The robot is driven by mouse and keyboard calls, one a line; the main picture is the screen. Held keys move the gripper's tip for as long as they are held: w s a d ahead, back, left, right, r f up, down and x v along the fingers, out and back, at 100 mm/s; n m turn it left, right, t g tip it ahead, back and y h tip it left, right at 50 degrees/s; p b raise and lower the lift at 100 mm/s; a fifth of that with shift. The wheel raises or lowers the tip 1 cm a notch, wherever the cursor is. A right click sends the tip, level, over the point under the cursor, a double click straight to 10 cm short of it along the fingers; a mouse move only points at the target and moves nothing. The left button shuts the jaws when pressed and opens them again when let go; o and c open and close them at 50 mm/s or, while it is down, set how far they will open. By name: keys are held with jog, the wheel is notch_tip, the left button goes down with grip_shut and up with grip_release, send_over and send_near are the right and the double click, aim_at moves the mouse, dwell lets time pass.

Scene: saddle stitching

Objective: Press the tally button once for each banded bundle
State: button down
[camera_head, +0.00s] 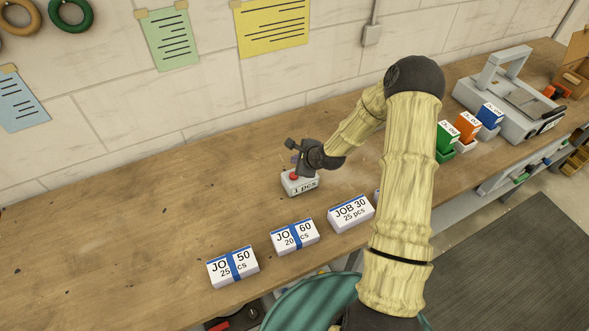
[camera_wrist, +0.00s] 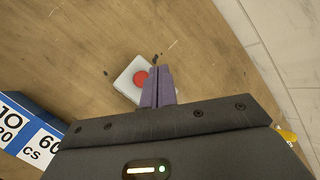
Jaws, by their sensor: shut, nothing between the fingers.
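The tally box (camera_head: 301,186) is a small pale box reading "1 pcs", with a red button (camera_wrist: 141,77) on top. My gripper (camera_head: 294,160) is shut and empty above the box; in the wrist view its fingertips (camera_wrist: 158,70) overlap the button's right edge. I cannot tell whether they touch it. The JOB 50 bundle (camera_head: 220,269) and the JOB 60 bundle (camera_head: 283,239) each have a blue band across the middle. The JOB 30 bundle (camera_head: 351,211) shows no band across its label. A further bundle is mostly hidden behind my arm.
The bundles stand in a row along the front of the wooden bench (camera_head: 120,240). Green (camera_head: 446,142), orange (camera_head: 467,127) and blue (camera_head: 489,116) blocks stand at the right, before a grey machine (camera_head: 500,90). The bench's left part is clear.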

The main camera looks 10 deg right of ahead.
jog(key=s+r+n+g+h+b, duration=0.1)
jog(key=s+r+n, duration=0.4)
jog(key=s+n, duration=0.2)
jog(key=s+r+n+g+h+b, duration=0.1)
jog(key=s+r+n, duration=0.4)
jog(key=s, duration=0.5)
jog(key=s+d+r+n+g+h+b, duration=0.1)
jog(key=s+r+n+g+h, duration=0.1)
jog(key=s+r+n, duration=0.3)
jog(key=s+n+g, duration=0.1)
jog(key=s+n, duration=0.3)
jog(key=shift+s+b, duration=0.3)
jog(key=shift+s, duration=0.05)
